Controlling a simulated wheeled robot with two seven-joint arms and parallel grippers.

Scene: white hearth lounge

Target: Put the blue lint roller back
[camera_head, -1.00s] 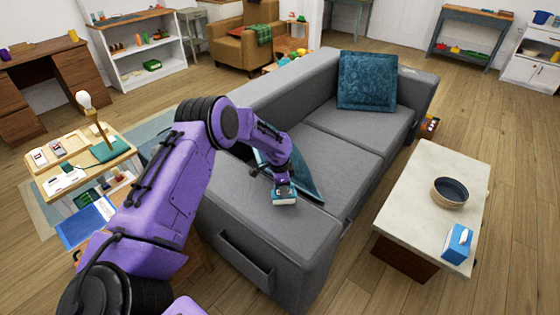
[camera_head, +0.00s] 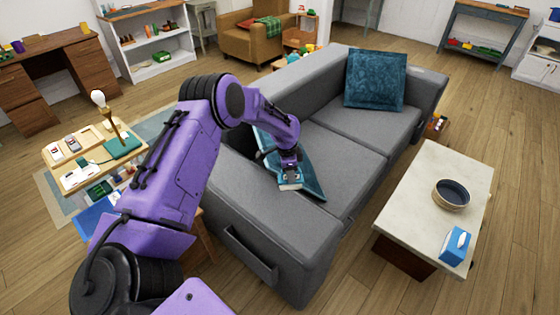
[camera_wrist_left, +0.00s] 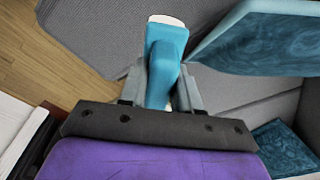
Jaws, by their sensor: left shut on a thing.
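The blue lint roller (camera_wrist_left: 163,62) is gripped between my left gripper's fingers in the left wrist view (camera_wrist_left: 160,92), its white end pointing away from the gripper. In the head view, my left gripper (camera_head: 289,180) is over the near end of the grey sofa (camera_head: 232,190), beside the leaning teal cushion (camera_head: 312,178). Only a small part of the roller shows there; the gripper covers the rest. I cannot tell whether the roller touches the sofa. My right gripper is not in view.
A dark pocket (camera_head: 250,253) hangs on the sofa's near outer side. A pale coffee table (camera_head: 424,215) with a bowl (camera_head: 451,195) and a blue tissue box (camera_head: 455,244) stands to the right. Another teal cushion (camera_head: 375,80) is at the sofa's far end. Floor between sofa and table is clear.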

